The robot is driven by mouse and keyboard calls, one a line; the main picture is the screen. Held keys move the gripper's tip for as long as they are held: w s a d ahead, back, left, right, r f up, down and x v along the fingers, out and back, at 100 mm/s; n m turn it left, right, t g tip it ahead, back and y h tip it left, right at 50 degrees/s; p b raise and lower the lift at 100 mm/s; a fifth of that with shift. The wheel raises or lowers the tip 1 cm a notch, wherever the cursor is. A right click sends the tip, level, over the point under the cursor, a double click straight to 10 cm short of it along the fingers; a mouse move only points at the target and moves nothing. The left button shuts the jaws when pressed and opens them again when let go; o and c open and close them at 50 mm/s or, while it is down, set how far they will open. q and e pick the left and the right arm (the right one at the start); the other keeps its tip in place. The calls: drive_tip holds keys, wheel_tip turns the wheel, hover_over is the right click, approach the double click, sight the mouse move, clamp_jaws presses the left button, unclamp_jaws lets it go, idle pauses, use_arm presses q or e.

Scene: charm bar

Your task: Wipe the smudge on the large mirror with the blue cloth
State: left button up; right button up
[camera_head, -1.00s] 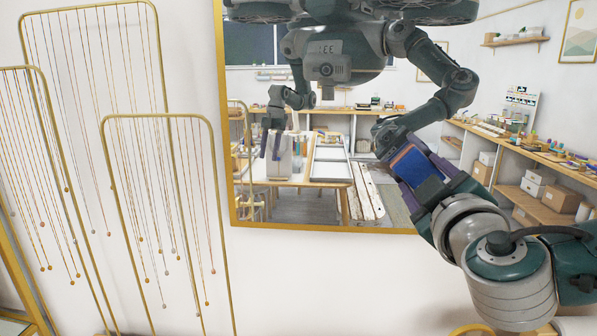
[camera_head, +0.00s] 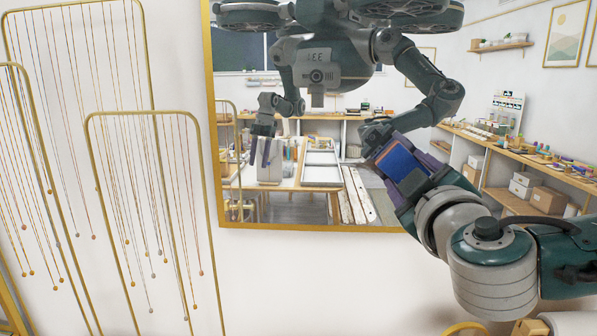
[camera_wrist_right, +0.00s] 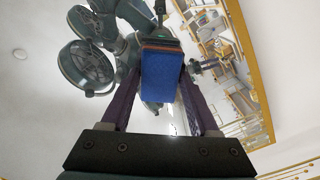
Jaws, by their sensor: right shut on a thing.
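The large mirror has a gold frame (camera_head: 212,120) and fills the upper middle of the head view. My right gripper (camera_head: 402,163) is shut on the blue cloth (camera_head: 397,158), a folded, block-like pad with an orange-brown edge. It holds the cloth in front of the mirror's lower part, close to its reflection; I cannot tell whether it touches the glass. In the right wrist view the cloth (camera_wrist_right: 162,76) sits between the two purple fingers. I cannot make out the smudge; the gripper and reflections cover part of the glass. My left gripper shows only as a reflection.
Gold racks with hanging chains (camera_head: 150,115) stand left of the mirror. White wall lies below its frame. A yellow ring-shaped thing (camera_head: 468,328) and a pale roll-like thing (camera_head: 570,323) show at the bottom right. The shelves, tables and boxes in the glass are reflections.

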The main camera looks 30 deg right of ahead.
sight(381, 171)
drive_tip(key=shift+w+a+b, duration=0.35)
drive_tip(key=shift+w+a, duration=0.15)
drive_tip(key=shift+a, duration=0.35)
drive_tip(key=shift+w+a+b, duration=0.3)
drive_tip(key=shift+w+a, duration=0.15)
drive_tip(key=shift+a, duration=0.35)
drive_tip(key=shift+w+a+f+b, duration=0.15)
drive_tip(key=shift+w+a+b, duration=0.55)
drive_tip(key=shift+a, duration=0.25)
drive_tip(key=shift+w+a, duration=0.35)
drive_tip(key=shift+a, duration=0.2)
drive_tip(key=shift+s+a+r, duration=0.25)
drive_tip(key=shift+s+a, duration=0.1)
drive_tip(key=shift+s, duration=0.05)
drive_tip(key=p+v, duration=0.1)
drive_tip(key=v, duration=0.4)
drive_tip(key=shift+d+f, duration=0.1)
drive_tip(key=shift+d, duration=0.05)
